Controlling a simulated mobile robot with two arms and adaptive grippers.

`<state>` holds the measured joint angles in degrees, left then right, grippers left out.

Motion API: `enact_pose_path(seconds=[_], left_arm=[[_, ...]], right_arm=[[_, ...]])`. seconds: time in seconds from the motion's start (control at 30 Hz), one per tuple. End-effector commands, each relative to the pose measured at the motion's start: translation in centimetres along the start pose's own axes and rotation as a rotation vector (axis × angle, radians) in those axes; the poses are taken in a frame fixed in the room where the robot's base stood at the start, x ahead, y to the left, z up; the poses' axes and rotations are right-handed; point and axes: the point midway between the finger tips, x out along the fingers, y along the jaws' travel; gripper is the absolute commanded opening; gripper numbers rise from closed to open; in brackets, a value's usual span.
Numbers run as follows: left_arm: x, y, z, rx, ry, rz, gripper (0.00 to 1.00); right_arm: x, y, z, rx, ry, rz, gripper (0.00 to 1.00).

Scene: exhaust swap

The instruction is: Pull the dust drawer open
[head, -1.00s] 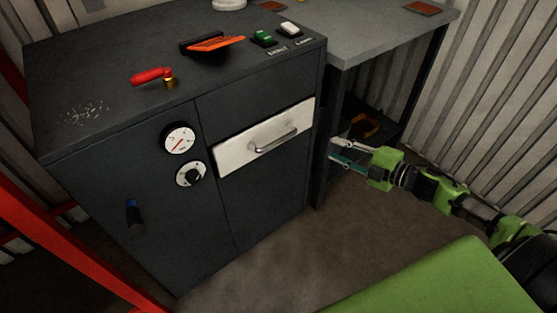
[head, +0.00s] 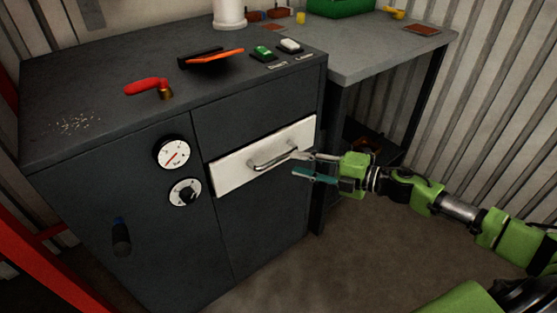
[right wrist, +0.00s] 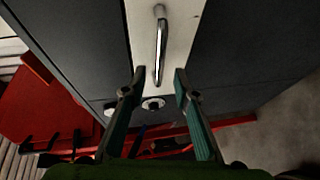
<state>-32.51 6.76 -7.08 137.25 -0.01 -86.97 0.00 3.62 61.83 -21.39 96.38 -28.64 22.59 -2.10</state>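The dust drawer (head: 232,171) is a white front panel set flush in the dark cabinet, with a metal bar handle (head: 272,160) across it. My right gripper (head: 294,165) is open, close in front of the drawer's right half, its fingers pointing at the handle. In the right wrist view the drawer's white front (right wrist: 185,22) runs up the picture. The handle (right wrist: 161,45) lies between and just beyond the two open fingertips (right wrist: 160,80), and no contact shows. My left gripper is not in view.
The dark cabinet (head: 80,190) has a gauge (head: 173,153), a dial (head: 185,192) and a dark lower-left handle (head: 121,238). A red lever (head: 148,87) and an orange-edged part (head: 215,57) are on top. A grey workbench (head: 375,45) stands to the right. The floor in front is clear.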

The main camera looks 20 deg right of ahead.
Motion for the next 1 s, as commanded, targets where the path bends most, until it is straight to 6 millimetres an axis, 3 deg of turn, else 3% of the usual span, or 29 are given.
enact_pose_path(seconds=[0.5, 0.93, 1.0], left_arm=[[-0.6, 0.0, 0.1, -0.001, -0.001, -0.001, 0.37], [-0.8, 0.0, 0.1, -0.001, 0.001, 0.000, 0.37], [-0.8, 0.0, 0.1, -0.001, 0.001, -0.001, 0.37]], right_arm=[[6.6, 0.1, 0.1, 0.000, -0.001, 0.001, 0.28], [7.4, 0.0, 0.0, 0.000, 0.000, -0.001, 0.28], [7.4, 0.0, 0.0, 0.000, 0.000, -0.001, 0.12]])
